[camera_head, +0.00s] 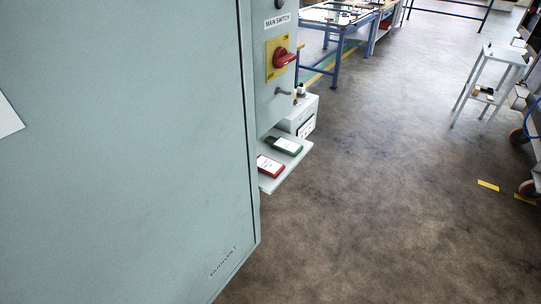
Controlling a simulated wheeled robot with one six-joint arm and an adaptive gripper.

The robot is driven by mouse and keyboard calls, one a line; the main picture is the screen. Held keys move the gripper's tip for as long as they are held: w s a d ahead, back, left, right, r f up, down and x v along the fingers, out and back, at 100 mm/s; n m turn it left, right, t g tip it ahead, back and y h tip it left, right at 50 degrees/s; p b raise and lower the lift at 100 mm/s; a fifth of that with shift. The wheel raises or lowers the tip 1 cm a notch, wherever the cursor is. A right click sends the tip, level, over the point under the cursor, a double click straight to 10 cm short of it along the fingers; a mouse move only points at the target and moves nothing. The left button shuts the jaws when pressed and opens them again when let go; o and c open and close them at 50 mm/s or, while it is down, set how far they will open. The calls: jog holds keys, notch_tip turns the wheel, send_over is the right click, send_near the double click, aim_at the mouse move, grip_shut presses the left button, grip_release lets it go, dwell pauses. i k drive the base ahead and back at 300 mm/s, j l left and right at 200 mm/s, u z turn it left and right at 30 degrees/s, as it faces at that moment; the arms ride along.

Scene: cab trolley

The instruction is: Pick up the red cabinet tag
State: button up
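The red cabinet tag (270,166) lies flat on a small pale shelf (283,173) that juts from the side of the grey-green cabinet (140,130). It is red-edged with a white label. A green tag (284,146) with a white label lies just behind it on the same shelf. The red tag's left end is close to the cabinet's edge, which may hide a little of it. My gripper is not in view.
The cabinet fills the left half. Above the shelf are a red rotary main switch (284,58) and a pale box (302,116). A blue-legged workbench (339,47) stands behind, a small white stand (491,75) at right.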

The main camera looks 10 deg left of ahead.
aim_at(269, 167)
jog(key=i+l, duration=0.15)
jog(key=i, duration=0.25)
jog(key=i+l, duration=0.15)
jog(key=i, duration=0.3)
jog(key=i+l+u, duration=0.1)
jog(key=i, duration=0.3)
